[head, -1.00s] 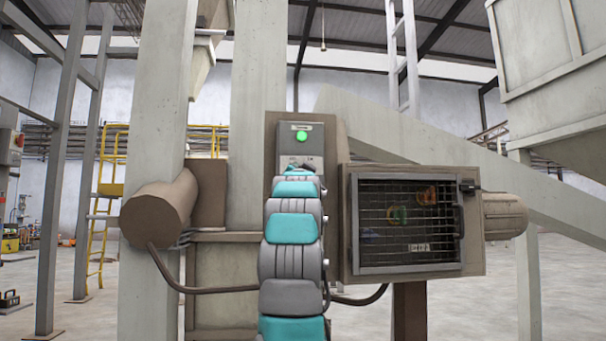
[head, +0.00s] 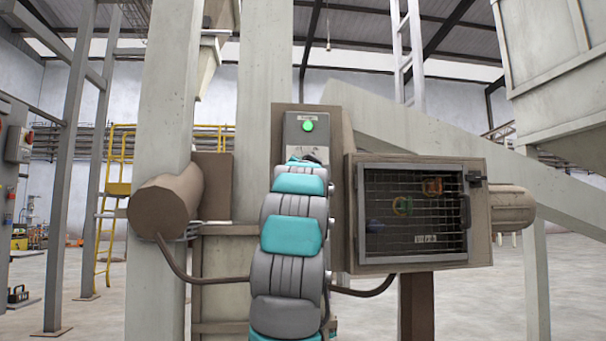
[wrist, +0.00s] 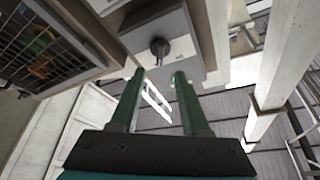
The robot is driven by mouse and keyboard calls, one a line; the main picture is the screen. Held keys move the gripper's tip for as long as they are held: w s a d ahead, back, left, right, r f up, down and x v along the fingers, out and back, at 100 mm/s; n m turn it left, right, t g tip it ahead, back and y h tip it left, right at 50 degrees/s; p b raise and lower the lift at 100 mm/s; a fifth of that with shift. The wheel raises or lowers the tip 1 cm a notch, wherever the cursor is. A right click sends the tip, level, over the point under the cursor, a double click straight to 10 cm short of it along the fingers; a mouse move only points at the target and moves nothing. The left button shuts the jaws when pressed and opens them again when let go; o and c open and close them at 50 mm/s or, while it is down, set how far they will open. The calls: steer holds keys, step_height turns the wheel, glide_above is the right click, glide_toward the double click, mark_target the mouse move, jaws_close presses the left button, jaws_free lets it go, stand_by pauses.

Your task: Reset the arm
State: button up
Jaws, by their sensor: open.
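My gripper (wrist: 160,78) shows in the wrist view with its two green fingers apart and nothing between them. Past the fingertips is a black rotary knob (wrist: 160,47) on a grey control box (wrist: 160,20). The fingertips appear apart from the knob. In the head view, my grey and teal arm rises in front of the control box (head: 294,130) and hides its lower part and my gripper. A green light (head: 308,126) glows on the box.
A brown cabinet with a wire mesh door (head: 415,212) stands right of my arm, close to it. It also shows in the wrist view (wrist: 50,45). A brown cylinder (head: 160,208) juts out at left. Grey columns (head: 160,120) stand behind. Open floor lies at the far left and right.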

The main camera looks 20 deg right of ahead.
steer(key=shift+w, duration=0.1)
steer(key=w+a+f+n+g+y+p, duration=0.2)
steer(key=w+a+f+n+g+y, duration=0.3)
steer(key=w+f, duration=0.3)
steer(key=s+a+f+n+g+y+p, duration=0.1)
steer(key=s+a+f+n+g+y, duration=0.15)
steer(key=f, duration=0.55)
steer(key=s+a+f+n+g+y+p, duration=0.1)
steer(key=s+a+f+g, duration=0.2)
steer(key=f, duration=0.5)
steer(key=s+a+f+n+g+p, duration=0.1)
steer(key=s+a+f+g, duration=0.1)
steer(key=s+f, duration=0.9)
steer(key=s+a+f+n+g+y+p, duration=0.1)
steer(key=s+f+g, duration=0.4)
steer(key=s+f, duration=0.7)
steer(key=s+a+f+n+g+p, duration=0.1)
steer(key=s+a+f+g, duration=0.2)
steer(key=s+f, duration=0.8)
steer(key=s, duration=1.3)
steer(key=shift+s+f+n+y, duration=0.3)
steer(key=shift+n+y, duration=0.05)
